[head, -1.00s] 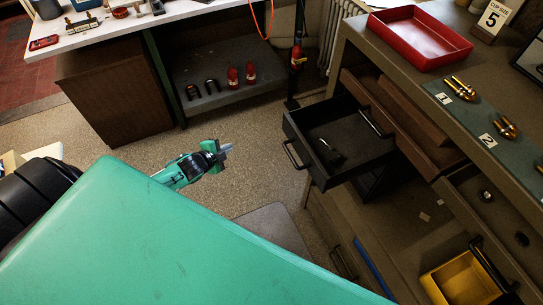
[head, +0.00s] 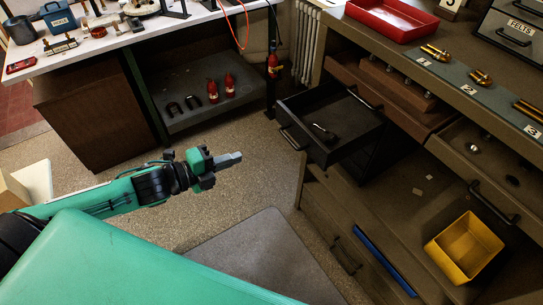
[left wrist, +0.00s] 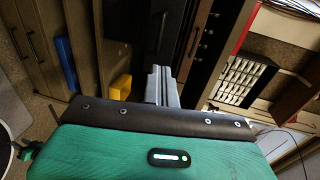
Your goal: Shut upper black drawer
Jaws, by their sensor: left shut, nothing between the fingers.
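The upper black drawer (head: 348,122) is pulled out from the cabinet under the right-hand workbench in the head view. Its handle (head: 291,138) is on its left, front face, and a small dark object (head: 322,132) lies inside. My left gripper (head: 230,160) is shut and empty, to the left of the drawer and apart from it, with its fingers pointing right toward it. In the left wrist view the shut fingers (left wrist: 162,84) show in the middle, with dark drawer fronts beyond. My right gripper is not in view.
A brown drawer (head: 390,92) stands open right of the black one. A yellow bin (head: 464,248) and a blue bar (head: 385,260) sit lower right. A red tray (head: 392,18) is on the bench top. Open floor (head: 255,190) lies between gripper and cabinet.

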